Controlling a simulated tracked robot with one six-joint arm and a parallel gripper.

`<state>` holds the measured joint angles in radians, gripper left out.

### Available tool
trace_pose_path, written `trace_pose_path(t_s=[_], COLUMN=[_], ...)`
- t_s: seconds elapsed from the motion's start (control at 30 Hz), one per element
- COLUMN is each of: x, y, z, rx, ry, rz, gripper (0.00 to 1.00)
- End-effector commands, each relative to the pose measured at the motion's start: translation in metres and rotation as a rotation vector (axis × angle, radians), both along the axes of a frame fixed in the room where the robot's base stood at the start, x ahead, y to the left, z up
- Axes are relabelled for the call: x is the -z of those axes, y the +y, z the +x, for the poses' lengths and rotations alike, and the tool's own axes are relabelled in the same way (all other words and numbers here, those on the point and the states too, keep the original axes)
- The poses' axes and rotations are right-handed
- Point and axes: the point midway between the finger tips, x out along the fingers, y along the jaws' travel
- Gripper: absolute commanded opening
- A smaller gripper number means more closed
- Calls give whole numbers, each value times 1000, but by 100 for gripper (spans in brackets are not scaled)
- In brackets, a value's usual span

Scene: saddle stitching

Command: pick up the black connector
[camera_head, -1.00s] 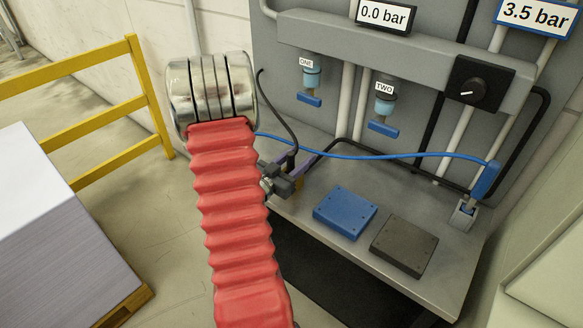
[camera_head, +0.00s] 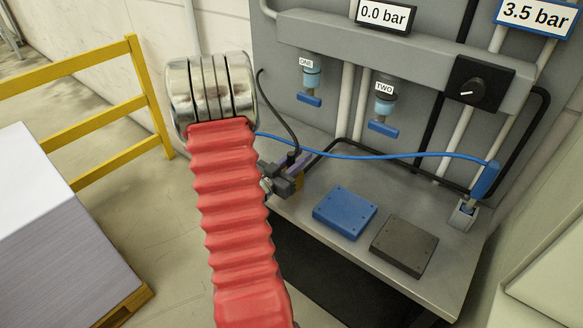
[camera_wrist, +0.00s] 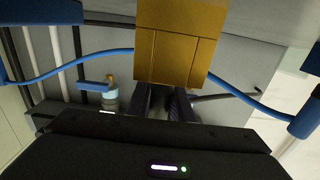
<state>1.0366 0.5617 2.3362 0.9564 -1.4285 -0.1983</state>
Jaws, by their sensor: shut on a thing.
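My gripper (camera_head: 290,178) is low over the left end of the grey bench, partly hidden by my red arm. In the wrist view my gripper (camera_wrist: 168,100) has its two dark fingers close together, shut on a dark, ribbed piece, which appears to be the black connector (camera_wrist: 180,106). Most of the connector is hidden by the fingers. In the head view a black cable (camera_head: 277,112) curves down to the gripper. A yellow block (camera_wrist: 175,45) is right in front of the fingertips; whether they touch is unclear. It shows small, beside a purple piece, in the head view (camera_head: 308,181).
A blue hose (camera_head: 380,157) runs across to a blue connector (camera_head: 486,180) in a holder at the bench's right. A blue plate (camera_head: 345,212) and a dark plate (camera_head: 404,246) lie on the bench (camera_head: 450,275). A yellow rail (camera_head: 90,125) stands at left.

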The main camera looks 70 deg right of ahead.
Motion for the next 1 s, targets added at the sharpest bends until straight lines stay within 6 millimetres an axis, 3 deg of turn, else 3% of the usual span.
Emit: trace_pose_path(t_s=[0.47,1.0], x=[-9,-78], y=[0,0], z=[0,0], rx=[0,0], ry=[-2,-2], rz=[-3,-4], gripper=[0,0])
